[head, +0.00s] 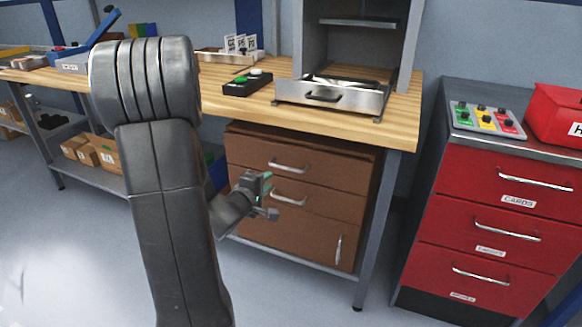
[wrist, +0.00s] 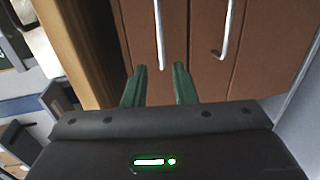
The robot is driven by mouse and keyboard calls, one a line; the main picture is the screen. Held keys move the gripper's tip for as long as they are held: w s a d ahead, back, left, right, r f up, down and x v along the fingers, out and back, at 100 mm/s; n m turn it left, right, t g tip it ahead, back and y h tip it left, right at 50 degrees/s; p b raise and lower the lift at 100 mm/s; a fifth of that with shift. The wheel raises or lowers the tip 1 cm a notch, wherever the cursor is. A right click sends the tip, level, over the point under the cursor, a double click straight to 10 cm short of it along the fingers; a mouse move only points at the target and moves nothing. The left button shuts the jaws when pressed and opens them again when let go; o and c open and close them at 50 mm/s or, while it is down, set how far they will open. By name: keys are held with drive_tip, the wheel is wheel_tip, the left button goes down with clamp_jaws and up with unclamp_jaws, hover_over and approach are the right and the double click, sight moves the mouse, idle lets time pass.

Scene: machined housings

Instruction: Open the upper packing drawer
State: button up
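A brown cabinet under the wooden bench has two drawers, one above the other, and a lower front with an upright handle. The upper drawer (head: 257,154) looks shut; its silver bar handle (head: 288,166) also shows in the wrist view (wrist: 159,38). The second drawer's handle (head: 290,197) shows further right in the wrist view (wrist: 226,38). My gripper (head: 268,200) is in front of the cabinet. In the wrist view its green fingers (wrist: 162,72) are apart and empty, with the upper handle ahead between them and apparently not between the tips.
The bench top (head: 395,128) overhangs the cabinet, and a bench leg (head: 374,230) stands at its right. A red drawer cabinet (head: 490,215) stands further right. Floor between the cabinets is clear.

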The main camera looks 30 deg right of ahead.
sight(283, 168)
drive_tip(key=b+x, duration=0.4)
drive_tip(key=x, duration=0.9)
drive_tip(key=shift+w, duration=0.15)
clamp_jaws()
